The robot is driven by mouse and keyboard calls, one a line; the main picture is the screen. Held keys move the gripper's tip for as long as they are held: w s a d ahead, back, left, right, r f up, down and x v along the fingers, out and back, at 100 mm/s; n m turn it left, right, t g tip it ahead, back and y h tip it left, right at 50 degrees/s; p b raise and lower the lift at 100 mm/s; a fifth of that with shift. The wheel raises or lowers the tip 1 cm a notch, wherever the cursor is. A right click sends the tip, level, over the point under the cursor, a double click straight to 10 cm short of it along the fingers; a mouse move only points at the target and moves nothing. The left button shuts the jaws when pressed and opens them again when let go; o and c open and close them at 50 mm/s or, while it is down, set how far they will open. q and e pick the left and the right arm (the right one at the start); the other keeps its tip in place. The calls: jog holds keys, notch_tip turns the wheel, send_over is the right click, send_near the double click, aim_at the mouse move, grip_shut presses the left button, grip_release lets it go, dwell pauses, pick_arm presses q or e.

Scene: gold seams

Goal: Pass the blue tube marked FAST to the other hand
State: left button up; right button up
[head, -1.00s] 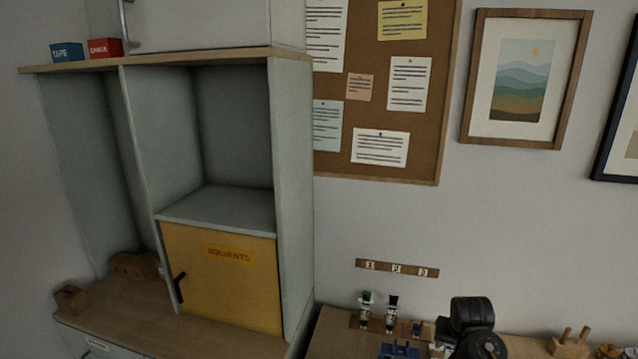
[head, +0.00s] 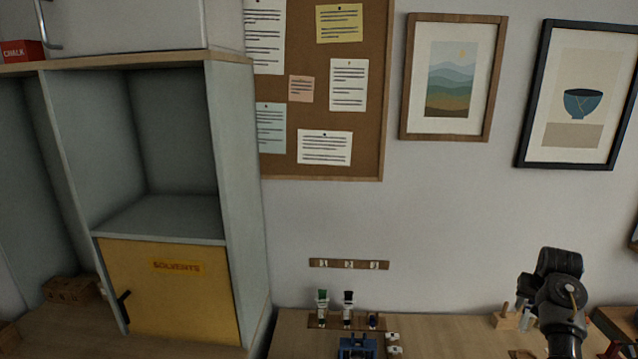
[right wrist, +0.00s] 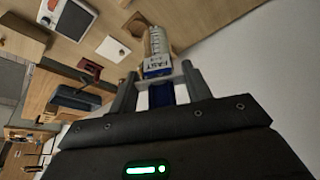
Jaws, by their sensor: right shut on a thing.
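The blue tube marked FAST (right wrist: 157,68) shows in the right wrist view, with a white label and a pale, clear-looking far part. My right gripper (right wrist: 158,84) is shut on its blue part, with one finger on each side. In the head view my right arm (head: 562,300) rises at the lower right, and the tube cannot be made out there. My left gripper is in neither view now.
A wooden rack at the bench's back holds a green-topped tube (head: 322,308) and a black-topped tube (head: 348,308), below a numbered strip (head: 349,264). A blue object (head: 357,346) stands in front. A yellow SOLVENTS cupboard door (head: 170,290) is at left.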

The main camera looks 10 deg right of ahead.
jog(key=shift+w+a, duration=0.1)
jog(key=shift+w, duration=0.4)
jog(key=w+a+n, duration=0.2)
jog(key=w+a, duration=0.3)
jog(key=w, duration=0.4)
jog(key=w+a+n+y, duration=0.1)
jog(key=w+a, duration=0.2)
jog(key=a, duration=0.8)
jog(key=s+a+f, duration=0.1)
jog(key=s+a, duration=0.4)
jog(key=a, duration=0.8)
jog(key=s+a+r+n+y, duration=0.2)
jog(key=a+r+n, duration=0.3)
jog(key=a, duration=0.5)
jog(key=s+a+r+n+y, duration=0.25)
jog(key=a+r+n, duration=0.3)
jog(key=a, duration=0.35)
jog(key=s+d+f+n+y, duration=0.1)
jog(key=s+d+f+n, duration=0.15)
jog(key=s, duration=0.55)
jog(key=s+d+f+n, duration=0.1)
jog(key=s+n, duration=0.2)
jog(key=s, duration=0.4)
notch_tip(320, 180, down, 14)
jog(key=b, duration=1.4)
jog(key=shift+a+g, duration=0.2)
jog(key=shift+g, duration=0.1)
